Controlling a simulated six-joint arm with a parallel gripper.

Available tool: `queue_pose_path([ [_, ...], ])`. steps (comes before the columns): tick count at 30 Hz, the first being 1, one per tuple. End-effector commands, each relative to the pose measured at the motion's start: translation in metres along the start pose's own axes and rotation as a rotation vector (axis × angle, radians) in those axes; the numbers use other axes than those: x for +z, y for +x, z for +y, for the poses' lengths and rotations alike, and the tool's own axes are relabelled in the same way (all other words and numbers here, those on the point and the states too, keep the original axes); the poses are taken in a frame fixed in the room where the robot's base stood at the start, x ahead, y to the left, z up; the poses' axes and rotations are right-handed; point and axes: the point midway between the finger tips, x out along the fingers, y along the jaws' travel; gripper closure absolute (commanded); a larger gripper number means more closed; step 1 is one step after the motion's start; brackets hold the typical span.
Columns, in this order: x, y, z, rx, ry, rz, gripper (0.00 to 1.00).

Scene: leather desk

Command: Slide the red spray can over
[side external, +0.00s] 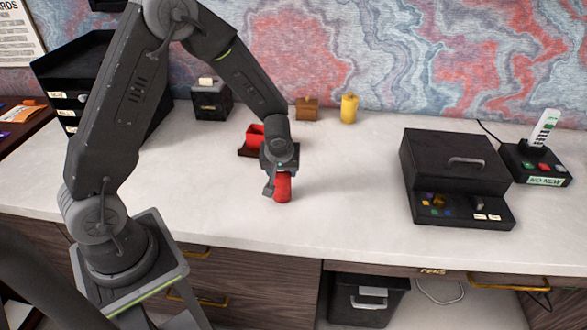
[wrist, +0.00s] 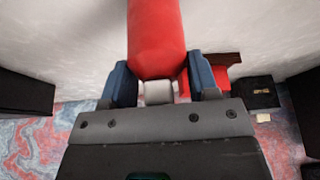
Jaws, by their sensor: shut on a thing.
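The red spray can (side external: 283,190) stands upright on the white desk top (side external: 350,200), near the middle of the side view. My gripper (side external: 280,172) is above and around its upper part, shut on it, and hides the top. In the wrist view the can (wrist: 157,35) extends away between the two blue-grey fingers of my gripper (wrist: 160,88), one on each side. A pale cap or nozzle shows at its near end.
A red open box (side external: 256,135) on a dark base stands just behind the can. A black box (side external: 210,100), a brown box (side external: 307,109) and a yellow canister (side external: 349,108) stand along the wall. A black case (side external: 455,160) is at right. Clear desk lies between can and case.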

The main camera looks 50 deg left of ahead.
Motion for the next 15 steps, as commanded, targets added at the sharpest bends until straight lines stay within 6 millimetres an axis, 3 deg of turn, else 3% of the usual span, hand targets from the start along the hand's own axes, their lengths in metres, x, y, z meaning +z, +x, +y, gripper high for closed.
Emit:
queue_pose_path([
  [15, -0.002, 0.0, -0.059, 0.0, -0.003, 0.001, 0.76],
])
